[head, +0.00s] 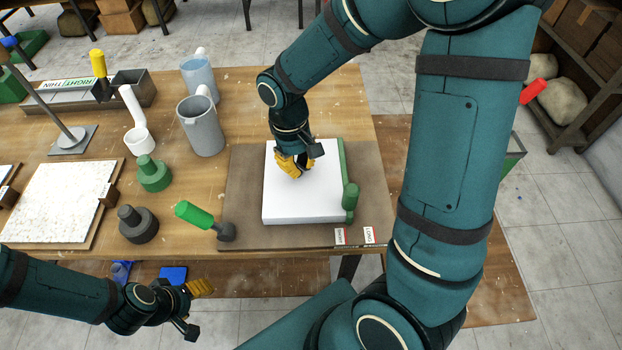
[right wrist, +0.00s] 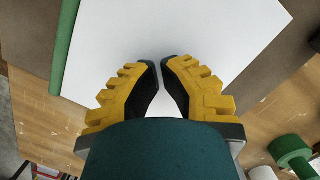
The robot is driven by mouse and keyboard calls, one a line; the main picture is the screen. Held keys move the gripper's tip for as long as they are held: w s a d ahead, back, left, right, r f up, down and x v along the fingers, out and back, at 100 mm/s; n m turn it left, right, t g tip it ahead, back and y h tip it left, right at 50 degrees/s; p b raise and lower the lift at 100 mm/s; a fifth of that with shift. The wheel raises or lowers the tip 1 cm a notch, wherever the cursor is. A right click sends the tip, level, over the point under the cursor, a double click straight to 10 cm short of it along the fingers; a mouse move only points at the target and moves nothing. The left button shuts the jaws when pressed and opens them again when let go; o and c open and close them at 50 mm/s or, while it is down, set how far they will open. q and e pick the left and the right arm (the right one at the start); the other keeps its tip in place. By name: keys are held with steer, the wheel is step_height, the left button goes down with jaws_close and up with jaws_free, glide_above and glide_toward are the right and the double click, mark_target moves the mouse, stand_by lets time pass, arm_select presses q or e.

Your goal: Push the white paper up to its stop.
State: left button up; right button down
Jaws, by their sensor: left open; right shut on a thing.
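The white paper (head: 285,205) is a thick white block or stack lying on a brown board (head: 245,180). A green bar (head: 345,165) runs along its right side in the head view, with a green knob (head: 350,198) near its front end. Paper and bar look very close; I cannot tell if they touch. My right gripper (head: 293,172) points down at the paper's middle. Its fingertips (right wrist: 162,62) are nearly together at the white surface (right wrist: 215,30); what lies between them is hidden. My left gripper (head: 197,305) is open and empty, before the table's front edge.
A green-handled tool (head: 195,214) lies left of the paper. Green (head: 153,174) and dark (head: 138,224) knobbed pieces, a grey jug (head: 203,128) and a white speckled sheet (head: 62,200) stand or lie further left. Two small label cards (head: 340,236) sit at the board's front right.

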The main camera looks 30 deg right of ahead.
mark_target(309, 183)
steer(key=s, duration=0.3)
steer(key=shift+s+d+f, duration=0.2)
steer(key=shift+s+d, duration=0.1)
steer(key=shift+s, duration=0.1)
steer(key=shift+f+b, duration=0.55)
steer(key=shift+w+a, duration=0.1)
steer(key=shift+w, duration=0.05)
steer(key=shift+w+f, duration=0.1)
steer(key=shift+w, duration=0.05)
